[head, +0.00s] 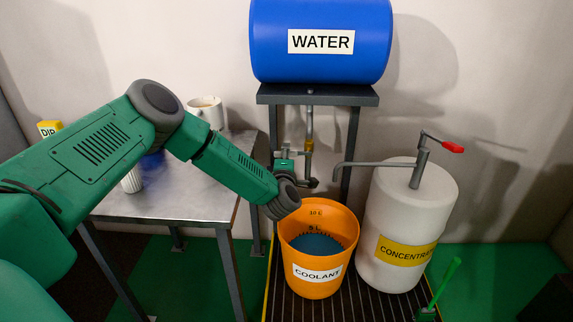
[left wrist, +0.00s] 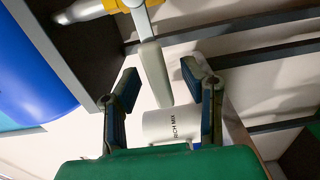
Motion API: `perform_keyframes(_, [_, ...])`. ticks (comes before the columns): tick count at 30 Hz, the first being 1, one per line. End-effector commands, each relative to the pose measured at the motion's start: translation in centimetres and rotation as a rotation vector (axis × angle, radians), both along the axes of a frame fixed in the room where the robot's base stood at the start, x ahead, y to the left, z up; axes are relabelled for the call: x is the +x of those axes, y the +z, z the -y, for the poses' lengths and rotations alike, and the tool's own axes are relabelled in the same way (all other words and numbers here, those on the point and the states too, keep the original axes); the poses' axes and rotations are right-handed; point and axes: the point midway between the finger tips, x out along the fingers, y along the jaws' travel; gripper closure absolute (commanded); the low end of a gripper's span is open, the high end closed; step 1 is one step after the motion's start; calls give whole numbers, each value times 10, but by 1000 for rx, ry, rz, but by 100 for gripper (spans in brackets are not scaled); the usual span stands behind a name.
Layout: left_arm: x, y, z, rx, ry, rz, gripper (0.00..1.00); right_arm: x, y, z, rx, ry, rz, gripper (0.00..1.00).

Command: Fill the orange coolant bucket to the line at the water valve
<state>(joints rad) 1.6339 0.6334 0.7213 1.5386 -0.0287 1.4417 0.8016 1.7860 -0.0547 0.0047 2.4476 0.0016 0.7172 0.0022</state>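The orange coolant bucket (head: 349,226) stands upright on the slatted grate under the blue water tank (head: 345,68). Blue-grey liquid (head: 317,243) in it has its surface near the 5 L mark; a 10 L mark sits higher on the inner wall. A pipe with a yellow collar (head: 309,146) comes down from the tank. My left gripper (head: 290,160) is at the valve, partly hidden by my wrist. In the left wrist view its fingers are apart, with the pale grey valve lever (left wrist: 154,72) reaching between them. No water stream shows. My right gripper is not in view.
A white concentrate drum (head: 388,215) with a red-handled pump stands right of the bucket, its spout reaching toward it. A metal table (head: 190,205) at left holds a white mug (head: 206,112), with RICH MIX lettering in the left wrist view. A green-handled tool (head: 446,280) stands front right.

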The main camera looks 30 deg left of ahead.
Motion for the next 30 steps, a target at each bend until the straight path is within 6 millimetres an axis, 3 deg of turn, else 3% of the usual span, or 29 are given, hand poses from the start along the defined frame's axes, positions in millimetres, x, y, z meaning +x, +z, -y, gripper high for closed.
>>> perform_keyframes(16, [-85,-2,57,1,-5,-6,63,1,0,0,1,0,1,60])
perform_keyframes(21, [-96,-2,63,2,-4,-5,63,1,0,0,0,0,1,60])
perform_keyframes(30, [-97,-2,63,2,-3,-5,63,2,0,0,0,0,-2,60])
